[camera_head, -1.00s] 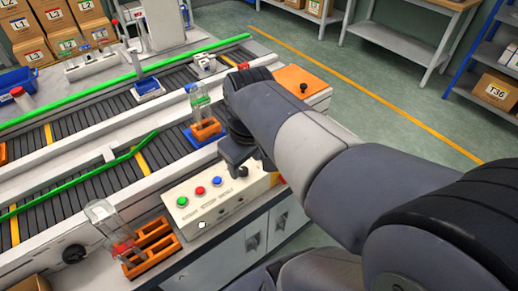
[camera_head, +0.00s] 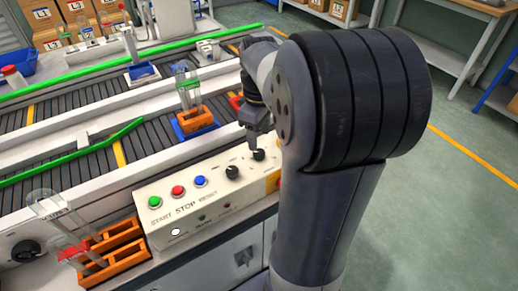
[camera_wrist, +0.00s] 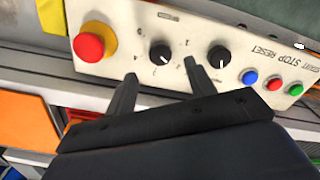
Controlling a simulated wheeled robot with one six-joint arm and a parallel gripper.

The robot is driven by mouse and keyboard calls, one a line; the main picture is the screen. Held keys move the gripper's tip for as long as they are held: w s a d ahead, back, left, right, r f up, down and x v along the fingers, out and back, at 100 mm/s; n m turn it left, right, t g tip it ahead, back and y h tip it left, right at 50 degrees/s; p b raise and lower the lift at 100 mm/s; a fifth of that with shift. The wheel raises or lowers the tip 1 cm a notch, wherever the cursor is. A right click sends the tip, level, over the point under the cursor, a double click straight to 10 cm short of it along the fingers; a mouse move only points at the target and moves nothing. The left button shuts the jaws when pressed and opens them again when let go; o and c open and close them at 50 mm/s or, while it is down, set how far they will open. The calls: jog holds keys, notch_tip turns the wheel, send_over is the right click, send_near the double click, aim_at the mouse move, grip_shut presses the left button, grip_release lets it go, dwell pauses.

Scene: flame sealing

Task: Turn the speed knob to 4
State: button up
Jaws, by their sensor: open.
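The cream control panel (camera_head: 205,205) carries two black knobs, one (camera_head: 232,172) beside the blue button and one (camera_head: 258,154) farther right. Their labels are too small to read, so I cannot tell which is the speed knob. In the wrist view the right-hand panel knob (camera_wrist: 160,53) shows a white pointer mark, and the other knob (camera_wrist: 219,57) also shows. My gripper (camera_head: 254,140) is over the right-hand knob. In the wrist view my gripper (camera_wrist: 161,70) is open, its fingers apart with that knob just beyond and between the tips; I cannot tell whether they touch it.
A red emergency button (camera_wrist: 90,45) on yellow is close to one finger. Green (camera_head: 155,202), red (camera_head: 178,190) and blue (camera_head: 200,181) buttons line the panel. An orange rack (camera_head: 112,255) with glassware stands left of it. Conveyors (camera_head: 70,150) run behind.

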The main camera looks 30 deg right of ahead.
aim_at(259, 152)
notch_tip(259, 152, down, 6)
jog(key=shift+r+b, duration=0.2)
jog(key=shift+b, duration=0.15)
jog(key=shift+c, duration=0.4)
jog(key=c, duration=0.9)
